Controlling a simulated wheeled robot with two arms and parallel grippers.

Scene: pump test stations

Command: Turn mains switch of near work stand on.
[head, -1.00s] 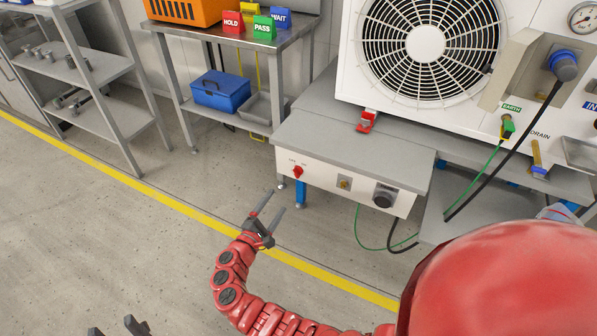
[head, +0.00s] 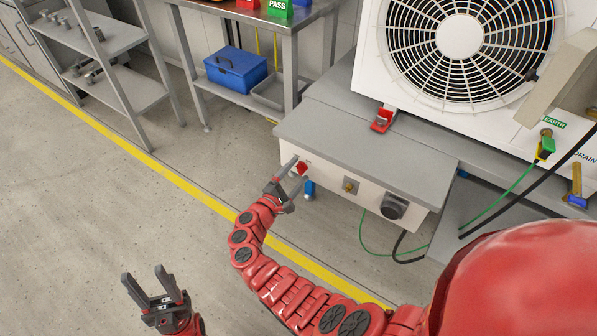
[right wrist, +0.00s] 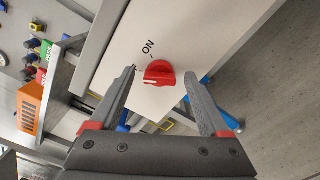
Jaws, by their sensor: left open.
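The mains switch is a red rotary knob (head: 301,168) on the white front panel of the near work stand (head: 340,188). In the right wrist view the knob (right wrist: 159,74) has a white mark at its left side, toward a label mostly hidden by a finger. The ON label (right wrist: 149,47) is above it. My right gripper (head: 296,171) is open in front of the panel, its fingers (right wrist: 159,76) on either side of the knob with visible gaps. My left gripper (head: 144,274) is open and empty over the floor at lower left.
A large fan unit (head: 460,40) and a red clamp (head: 382,120) are on the stand. A black knob (head: 394,206) is further right on the panel. Green and black cables hang at right. A side table with a blue toolbox (head: 235,68) stands behind; open floor is at left.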

